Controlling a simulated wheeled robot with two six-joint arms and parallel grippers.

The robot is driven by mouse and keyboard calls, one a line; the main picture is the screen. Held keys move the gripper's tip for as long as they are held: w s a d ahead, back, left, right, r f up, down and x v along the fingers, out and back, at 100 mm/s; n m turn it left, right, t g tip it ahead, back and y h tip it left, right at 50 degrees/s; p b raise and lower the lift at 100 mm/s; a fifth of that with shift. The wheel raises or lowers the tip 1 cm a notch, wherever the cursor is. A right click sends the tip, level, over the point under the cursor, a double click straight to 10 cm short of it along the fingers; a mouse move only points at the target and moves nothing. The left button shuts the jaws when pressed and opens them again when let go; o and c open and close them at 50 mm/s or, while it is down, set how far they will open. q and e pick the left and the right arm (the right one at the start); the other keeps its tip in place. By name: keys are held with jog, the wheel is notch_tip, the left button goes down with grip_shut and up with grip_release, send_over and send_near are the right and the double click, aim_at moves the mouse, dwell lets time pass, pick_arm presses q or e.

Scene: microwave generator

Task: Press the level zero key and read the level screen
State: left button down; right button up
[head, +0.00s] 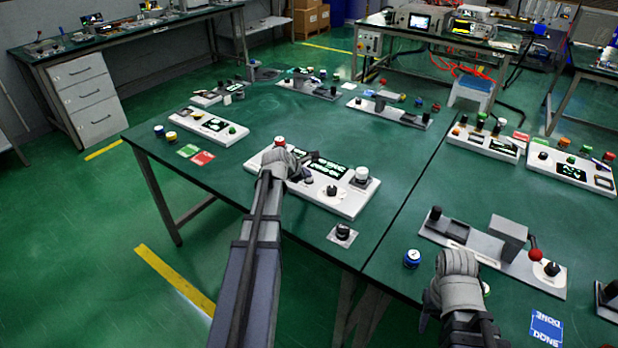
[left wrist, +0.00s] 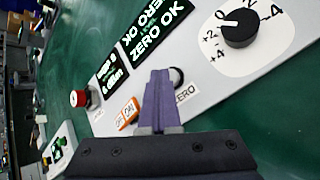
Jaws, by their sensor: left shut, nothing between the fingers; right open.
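The white generator panel (head: 345,204) lies on the green table. In the left wrist view its large screen (left wrist: 158,32) reads "ZERO OK" in bright letters. A smaller screen (left wrist: 113,76) beside it shows text too small to read surely. The dark round zero key (left wrist: 177,76), beside its "ZERO" label (left wrist: 187,92), is partly hidden by my left fingertips. My left gripper (left wrist: 160,74) is shut and empty, its tips at the key; I cannot tell if they touch. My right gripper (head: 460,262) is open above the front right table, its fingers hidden.
The panel also carries a black level knob (left wrist: 238,28), an orange OFF/CAL switch (left wrist: 127,113) and a red button (left wrist: 78,98). In the head view a white-capped knob (head: 362,174) stands at its right end. A red-balled lever unit (head: 508,240) stands beyond my right gripper.

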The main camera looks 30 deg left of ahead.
aim_at(307, 180)
pick_arm(q)
jog(key=shift+r, duration=0.1)
jog(key=shift+r+p, duration=0.8)
jog(key=shift+p, duration=0.15)
jog(key=shift+r, duration=0.1)
notch_tip(307, 180, up, 5)
jog(key=p, duration=0.5)
dwell(0.3)
